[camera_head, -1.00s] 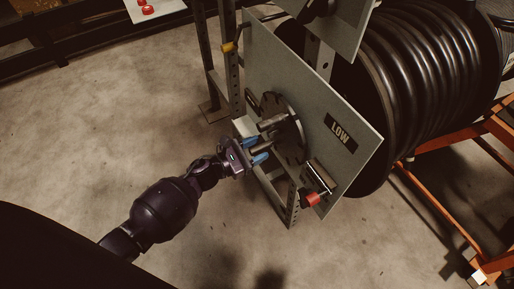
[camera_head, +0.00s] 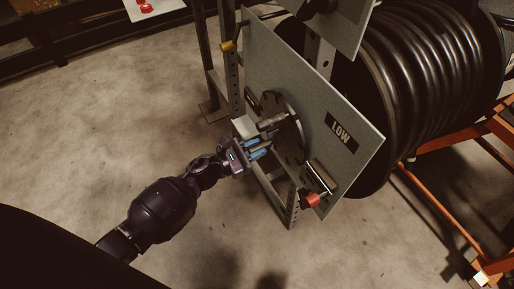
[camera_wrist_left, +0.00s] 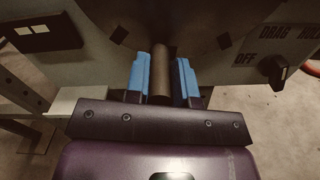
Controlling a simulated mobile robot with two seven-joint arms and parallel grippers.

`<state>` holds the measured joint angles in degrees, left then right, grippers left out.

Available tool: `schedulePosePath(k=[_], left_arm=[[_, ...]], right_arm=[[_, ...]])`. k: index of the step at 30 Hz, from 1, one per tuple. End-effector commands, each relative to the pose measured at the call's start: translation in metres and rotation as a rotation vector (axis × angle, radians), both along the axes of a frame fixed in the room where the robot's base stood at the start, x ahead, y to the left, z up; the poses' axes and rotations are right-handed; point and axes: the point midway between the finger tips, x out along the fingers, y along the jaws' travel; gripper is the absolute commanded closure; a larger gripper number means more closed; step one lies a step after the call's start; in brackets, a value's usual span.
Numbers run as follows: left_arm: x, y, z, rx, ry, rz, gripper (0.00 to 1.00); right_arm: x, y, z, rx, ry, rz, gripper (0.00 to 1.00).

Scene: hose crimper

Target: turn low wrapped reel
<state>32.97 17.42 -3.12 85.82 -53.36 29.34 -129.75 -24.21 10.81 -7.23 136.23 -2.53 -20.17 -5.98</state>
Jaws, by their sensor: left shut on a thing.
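The low reel (camera_head: 425,70), a big black drum of ridged hose, stands behind a grey panel marked LOW (camera_head: 341,133). A dark round disc (camera_head: 291,128) on the panel's front carries a stubby grey post (camera_head: 271,123) and a handle peg. My left gripper (camera_head: 259,148) reaches in from the left, its blue fingers around the peg. In the left wrist view, the peg (camera_wrist_left: 160,75) stands between the two blue fingertips (camera_wrist_left: 161,78), which are shut on it. The fingers partly hide the peg in the head view. My right gripper is not in view.
A red-ended lever (camera_head: 312,199) sits low on the panel. In the left wrist view a black knob (camera_wrist_left: 272,72) is beside OFF and DRAG lettering. A perforated steel frame (camera_head: 230,60) stands left; orange rails (camera_head: 440,205) lie right. Floor at left is clear.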

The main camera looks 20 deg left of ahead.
Motion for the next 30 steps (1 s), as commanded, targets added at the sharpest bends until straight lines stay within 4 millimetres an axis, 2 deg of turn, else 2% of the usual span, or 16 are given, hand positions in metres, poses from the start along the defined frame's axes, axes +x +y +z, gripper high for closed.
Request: schedulePosePath(k=[9, 10, 15, 24, 30], left_arm=[[0.004, 0.006, 0.003, 0.03, -0.025, 0.007, 1.0], [0.004, 0.006, 0.003, 0.029, -0.024, 0.007, 0.74], [0.004, 0.005, 0.003, 0.029, -0.023, 0.006, 0.52], [0.002, 0.006, 0.002, 0.027, -0.022, 0.004, 0.52], [-0.016, 0.02, 0.003, 0.028, -0.023, 0.006, 0.52]], right_arm=[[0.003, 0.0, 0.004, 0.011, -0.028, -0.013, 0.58], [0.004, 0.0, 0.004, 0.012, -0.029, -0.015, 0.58], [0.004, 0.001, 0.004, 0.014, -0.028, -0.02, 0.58], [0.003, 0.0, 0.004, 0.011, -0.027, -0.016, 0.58], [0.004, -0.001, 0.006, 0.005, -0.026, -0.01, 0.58]])
